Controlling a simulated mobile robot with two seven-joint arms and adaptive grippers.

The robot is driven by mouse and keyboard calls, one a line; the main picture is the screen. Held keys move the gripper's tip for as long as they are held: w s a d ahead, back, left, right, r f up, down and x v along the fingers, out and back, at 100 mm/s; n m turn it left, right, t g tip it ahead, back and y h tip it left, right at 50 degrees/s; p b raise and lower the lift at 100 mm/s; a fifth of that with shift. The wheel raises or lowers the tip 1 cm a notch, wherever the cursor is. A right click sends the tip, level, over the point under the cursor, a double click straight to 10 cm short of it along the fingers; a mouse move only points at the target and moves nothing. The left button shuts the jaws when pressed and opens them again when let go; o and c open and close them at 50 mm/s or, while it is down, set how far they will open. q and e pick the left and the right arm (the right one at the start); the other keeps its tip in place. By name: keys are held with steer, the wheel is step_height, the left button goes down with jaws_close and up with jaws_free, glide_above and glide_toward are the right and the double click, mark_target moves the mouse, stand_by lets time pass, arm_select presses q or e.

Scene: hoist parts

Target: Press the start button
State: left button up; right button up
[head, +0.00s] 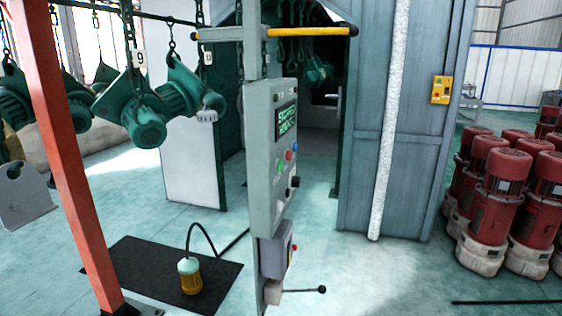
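A grey control panel (262,150) stands upright on a post in the middle of the head view, turned at an angle. It has a display with green text (286,121). Below the display are a small green button (279,166), a red button (288,155), a blue button (294,146) and dark knobs (294,181). I cannot read any labels, so I cannot tell for sure which one is the start button. Neither of my grippers is in view.
A yellow handlebar (308,31) sticks out above the panel. An orange post (66,150) stands at left. Green hoist parts (150,105) hang from chains. A black mat (150,268) lies on the floor. Several red motors (500,195) stand at right. Floor right of the panel is clear.

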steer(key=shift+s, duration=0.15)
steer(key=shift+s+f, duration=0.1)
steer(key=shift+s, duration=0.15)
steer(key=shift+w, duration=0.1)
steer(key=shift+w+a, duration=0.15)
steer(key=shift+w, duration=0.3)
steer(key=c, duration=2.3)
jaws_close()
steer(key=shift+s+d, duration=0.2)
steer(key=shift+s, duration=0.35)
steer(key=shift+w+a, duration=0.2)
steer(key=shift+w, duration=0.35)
